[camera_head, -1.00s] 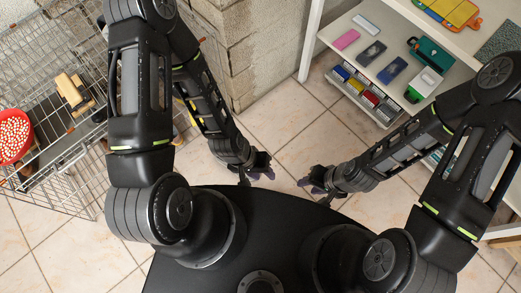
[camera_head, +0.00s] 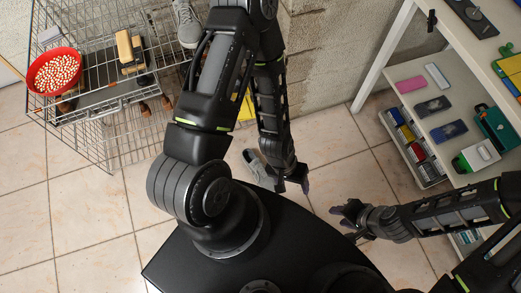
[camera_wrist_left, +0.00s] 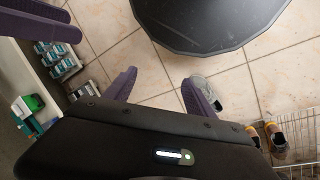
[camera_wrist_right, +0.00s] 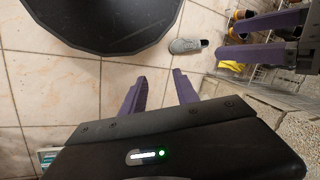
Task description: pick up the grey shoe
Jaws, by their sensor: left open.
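A grey shoe (camera_head: 257,168) lies on the tiled floor beside my base, partly hidden by my left arm. It also shows in the left wrist view (camera_wrist_left: 207,90), behind the tip of one finger, and in full in the right wrist view (camera_wrist_right: 188,45). A second grey shoe (camera_head: 187,24) is at the top of the head view by the wire cart. My left gripper (camera_head: 294,182) is open and empty, right of the floor shoe. My right gripper (camera_head: 343,211) is open and empty, farther right over the floor.
A wire cart (camera_head: 110,130) at the left holds a red bowl (camera_head: 35,80) and a wooden-handled brush (camera_head: 128,50). A white shelf (camera_head: 405,75) with small boxes and cases stands at the right. A rough block wall (camera_head: 325,70) is behind. Tiled floor between is clear.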

